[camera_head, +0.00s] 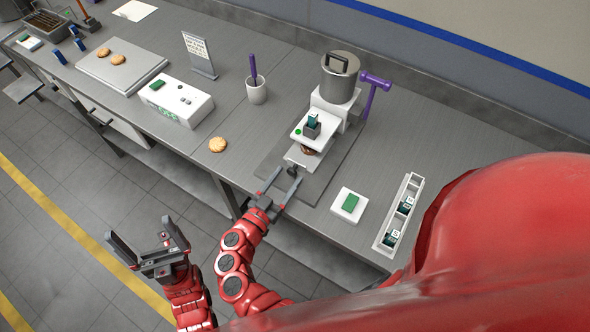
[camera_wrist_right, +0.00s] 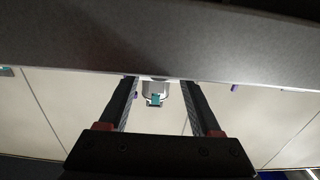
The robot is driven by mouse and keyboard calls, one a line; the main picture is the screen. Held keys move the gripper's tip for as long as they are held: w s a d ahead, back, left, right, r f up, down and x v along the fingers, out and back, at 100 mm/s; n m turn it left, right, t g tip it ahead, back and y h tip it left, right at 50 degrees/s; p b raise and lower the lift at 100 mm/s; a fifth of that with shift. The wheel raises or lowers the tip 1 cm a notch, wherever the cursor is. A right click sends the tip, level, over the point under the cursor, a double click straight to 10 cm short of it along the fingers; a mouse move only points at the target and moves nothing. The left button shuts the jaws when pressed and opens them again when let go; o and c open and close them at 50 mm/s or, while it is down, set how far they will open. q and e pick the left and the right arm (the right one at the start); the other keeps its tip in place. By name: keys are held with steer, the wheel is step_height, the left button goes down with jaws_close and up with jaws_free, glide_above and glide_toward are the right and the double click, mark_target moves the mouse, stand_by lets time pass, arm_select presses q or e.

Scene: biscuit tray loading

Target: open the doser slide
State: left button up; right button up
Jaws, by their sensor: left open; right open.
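The doser is a white machine (camera_head: 328,108) with a lidded steel hopper (camera_head: 341,80). It stands on a dark mat near the table's front edge. A metal plate (camera_head: 302,157), which looks like the slide, juts from its front with a dark knob (camera_head: 292,171) at the near end. My right gripper (camera_head: 285,179) is open at the front edge, its fingers pointing toward the knob; whether they touch it I cannot tell. In the right wrist view the doser (camera_wrist_right: 154,88) shows between the open fingers. My left gripper (camera_head: 142,232) is open and empty over the floor.
A biscuit (camera_head: 218,145) lies left of the doser. A white box with a green pad (camera_head: 349,205) and a white rack (camera_head: 389,243) stand to the right. A cup (camera_head: 257,94), a purple mallet-shaped tool (camera_head: 374,88) and a white control box (camera_head: 180,103) are behind or left.

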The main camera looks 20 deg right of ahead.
steer(key=shift+w+d, duration=0.25)
steer(key=shift+d, duration=0.05)
steer(key=shift+a, duration=0.1)
steer(key=shift+c, duration=0.3)
jaws_close()
stand_by(0.9)
